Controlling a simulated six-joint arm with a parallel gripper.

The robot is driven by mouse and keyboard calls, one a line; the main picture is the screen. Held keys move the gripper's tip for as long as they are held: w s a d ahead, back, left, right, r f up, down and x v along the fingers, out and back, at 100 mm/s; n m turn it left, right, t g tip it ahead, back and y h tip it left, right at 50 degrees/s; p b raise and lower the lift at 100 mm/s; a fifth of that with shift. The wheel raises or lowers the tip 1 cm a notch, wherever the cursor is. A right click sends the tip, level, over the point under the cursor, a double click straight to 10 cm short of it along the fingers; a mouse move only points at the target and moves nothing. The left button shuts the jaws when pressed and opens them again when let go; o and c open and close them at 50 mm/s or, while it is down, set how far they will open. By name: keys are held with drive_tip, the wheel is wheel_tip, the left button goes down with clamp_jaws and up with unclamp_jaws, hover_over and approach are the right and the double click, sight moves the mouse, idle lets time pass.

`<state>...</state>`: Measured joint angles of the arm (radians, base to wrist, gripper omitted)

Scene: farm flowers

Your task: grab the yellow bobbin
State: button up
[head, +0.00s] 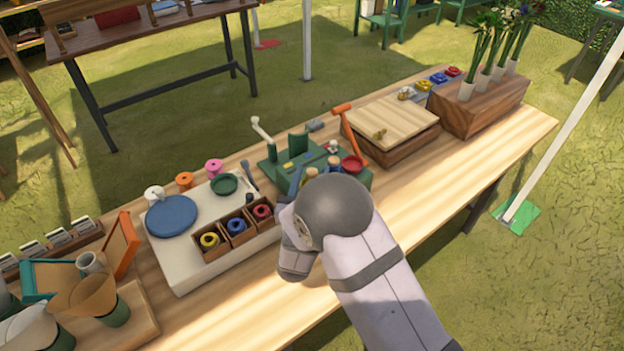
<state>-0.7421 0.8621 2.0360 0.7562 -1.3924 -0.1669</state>
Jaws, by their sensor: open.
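The yellow bobbin (209,241) sits in the left compartment of a small wooden box (212,256) at the front of a white board. A blue bobbin (236,226) is in the middle compartment and a red one (262,211) in the right. My gripper (296,183) is mostly hidden by my own arm; a dark finger-like part shows, pointing toward the green stand. It is open and lies to the right of the box, apart from the yellow bobbin. I see nothing held, but the space between its fingers is hidden.
The white board (180,258) also carries a blue disc (171,215) and a green dish (224,184). White, orange (184,180) and pink spools stand behind it. Paper cones (88,295) stand at left.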

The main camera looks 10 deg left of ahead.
sight(312, 171)
drive_tip(key=c, duration=1.1)
drive_tip(key=shift+r, duration=0.1)
drive_tip(key=shift+r+b, duration=0.55)
drive_tip(key=shift+r, duration=4.4)
